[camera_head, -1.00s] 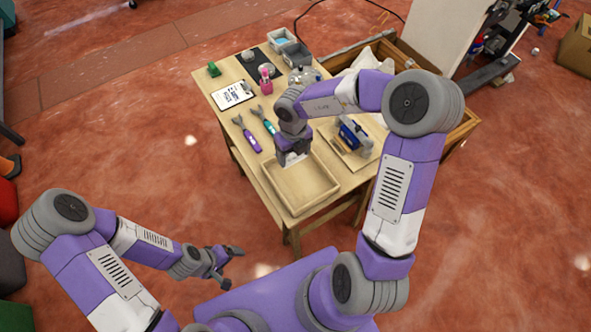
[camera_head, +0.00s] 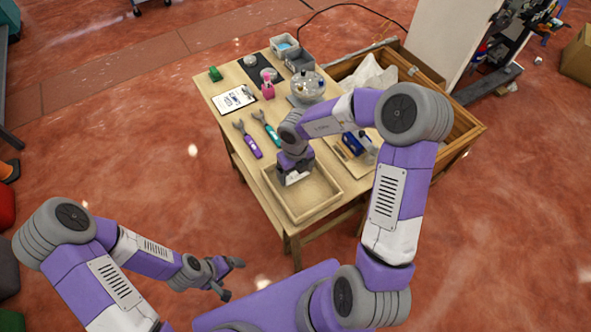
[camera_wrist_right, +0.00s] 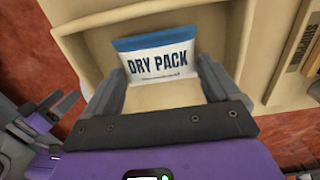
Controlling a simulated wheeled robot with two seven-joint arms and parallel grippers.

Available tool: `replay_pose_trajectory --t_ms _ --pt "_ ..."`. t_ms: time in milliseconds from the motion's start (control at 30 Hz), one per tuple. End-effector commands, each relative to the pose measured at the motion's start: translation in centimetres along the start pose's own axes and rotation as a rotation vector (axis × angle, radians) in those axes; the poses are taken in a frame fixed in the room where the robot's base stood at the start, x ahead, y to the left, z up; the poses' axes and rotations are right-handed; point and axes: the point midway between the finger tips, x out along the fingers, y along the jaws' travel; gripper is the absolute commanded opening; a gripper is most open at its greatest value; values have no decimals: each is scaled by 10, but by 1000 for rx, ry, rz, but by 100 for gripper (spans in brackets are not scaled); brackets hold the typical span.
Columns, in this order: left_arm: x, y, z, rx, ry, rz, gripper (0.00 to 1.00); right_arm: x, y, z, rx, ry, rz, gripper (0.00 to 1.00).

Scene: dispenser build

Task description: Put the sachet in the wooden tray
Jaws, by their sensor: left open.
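The sachet, a white pack with a blue top band and "DRY PACK" printed on it, shows between the fingertips in the right wrist view (camera_wrist_right: 160,62). In the head view only a white patch of it (camera_head: 296,179) shows under my right gripper (camera_head: 295,172). My right gripper (camera_wrist_right: 162,75) is shut on the sachet across its width, with a finger at each side edge. It holds the sachet over the wooden tray (camera_head: 318,208), inside its rim as seen from above; I cannot tell whether it touches the tray floor. My left gripper (camera_head: 229,277) is open and empty, away from the table.
A purple tool (camera_head: 251,146) and a teal tool (camera_head: 268,129) lie behind the tray. A blue device (camera_head: 354,144) stands to its right, partly behind my right arm. A clipboard (camera_head: 234,99), a pink bottle (camera_head: 267,88) and a glass bowl (camera_head: 308,88) are farther back.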

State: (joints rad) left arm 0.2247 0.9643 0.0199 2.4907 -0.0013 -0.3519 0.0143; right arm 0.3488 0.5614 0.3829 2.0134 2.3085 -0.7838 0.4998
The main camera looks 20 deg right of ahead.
Motion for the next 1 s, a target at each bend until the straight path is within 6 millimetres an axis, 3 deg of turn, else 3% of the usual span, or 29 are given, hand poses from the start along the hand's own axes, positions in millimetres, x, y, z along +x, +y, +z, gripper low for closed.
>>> replay_pose_trajectory --t_ms 400,800,1000 --pt "2 -1 0 0 0 0 88 -5 -1 0 0 -2 -1 99" --pt "-37 14 2 0 0 0 88 -86 0 1 1 -3 -1 99" --pt "-47 18 2 0 0 0 88 -115 0 1 0 -2 -1 99"
